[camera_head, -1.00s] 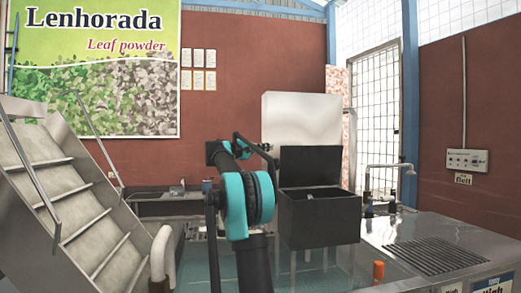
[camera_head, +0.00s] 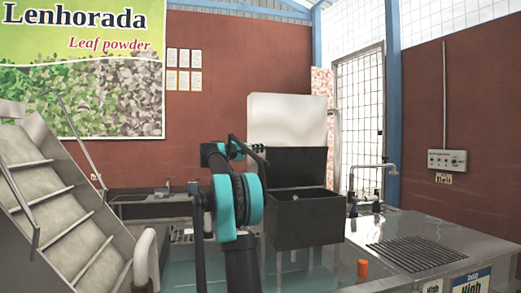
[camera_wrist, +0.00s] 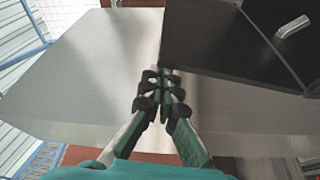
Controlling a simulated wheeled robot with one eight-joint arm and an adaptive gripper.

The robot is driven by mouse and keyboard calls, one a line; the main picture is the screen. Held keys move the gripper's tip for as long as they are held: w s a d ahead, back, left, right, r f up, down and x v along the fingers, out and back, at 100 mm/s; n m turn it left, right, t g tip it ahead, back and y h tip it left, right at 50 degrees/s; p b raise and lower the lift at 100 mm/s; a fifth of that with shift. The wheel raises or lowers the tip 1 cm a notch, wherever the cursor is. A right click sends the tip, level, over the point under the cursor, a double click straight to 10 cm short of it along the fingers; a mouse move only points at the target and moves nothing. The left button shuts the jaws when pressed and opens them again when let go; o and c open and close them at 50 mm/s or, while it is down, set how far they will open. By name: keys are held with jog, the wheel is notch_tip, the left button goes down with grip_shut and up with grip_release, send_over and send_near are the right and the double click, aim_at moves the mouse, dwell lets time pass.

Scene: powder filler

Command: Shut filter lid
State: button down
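The filter is a black open-topped box (camera_head: 305,222) at the middle right of the head view. Its flat black lid (camera_head: 297,167) stands raised, roughly upright, at the box's back. In the wrist view a dark panel (camera_wrist: 215,40) and a metal handle-like piece (camera_wrist: 292,27) fill the upper right; I cannot tell for sure which panel is the lid. My gripper (camera_wrist: 161,76) has its dark fingertips together, close by the panel's left edge. Nothing shows between the fingers, and I cannot tell whether they touch the panel. In the head view my arm is left of the box.
A pale metal housing (camera_head: 289,120) stands behind the box. A steel counter (camera_head: 400,222) with a grate (camera_head: 415,254) and an orange cylinder (camera_head: 362,269) are to the right. Metal stairs (camera_head: 55,205) are at the left. A sink (camera_head: 150,205) is behind my arm.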

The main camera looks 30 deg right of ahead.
jog(key=s+a+f+m+g+h, duration=0.25)
jog(key=s+f+m, duration=0.45)
jog(key=s, duration=0.4)
jog(key=shift+s+a+f+m+g, duration=0.2)
jog(key=shift+s+f+m+g, duration=0.55)
jog(key=shift+f+m, duration=1.2)
jog(key=shift+s+a+f+m+g, duration=0.25)
jog(key=shift+s+f+m+g, duration=0.5)
jog(key=shift+f+m, duration=1.2)
jog(key=shift+s+a+f+m+g, duration=0.3)
jog(key=shift+s+f+m, duration=0.75)
jog(key=shift+f+m, duration=0.9)
jog(key=shift+d+f+n, duration=0.1)
jog(key=shift+f+n, duration=0.25)
jog(key=shift+f, duration=0.1)
